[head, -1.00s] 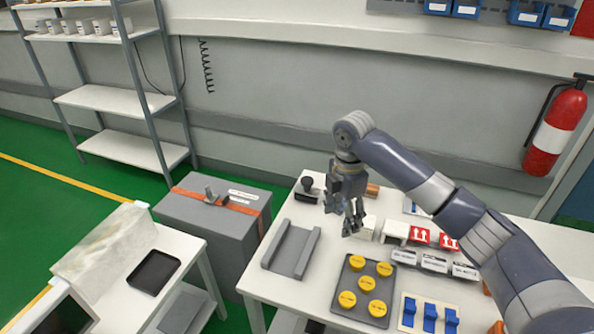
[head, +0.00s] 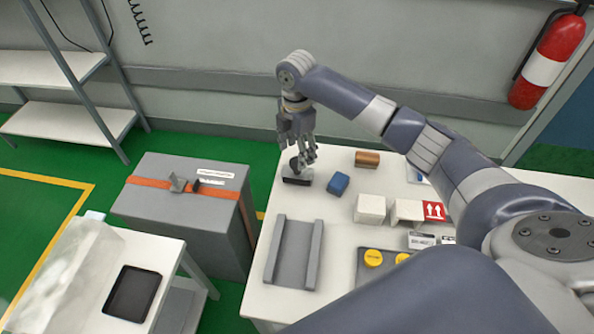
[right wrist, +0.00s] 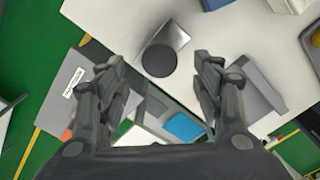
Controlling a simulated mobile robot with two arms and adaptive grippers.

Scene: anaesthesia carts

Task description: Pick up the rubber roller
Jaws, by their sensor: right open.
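A dark piece with a round black knob on a flat base (head: 297,180) stands at the white table's far left corner; I take it to be the rubber roller, though its shape is partly hidden. My right gripper (head: 304,159) points down just above it, open, its fingers covering part of it in the head view. In the right wrist view the round black top (right wrist: 159,61) lies between the spread fingertips (right wrist: 157,66), with a shiny grey plate beside it. I cannot tell whether the fingers touch it. My left gripper is not in view.
A grey channel tray (head: 295,252) lies nearer. A grey case (head: 185,215) stands left of the table (head: 262,290). The wall is behind.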

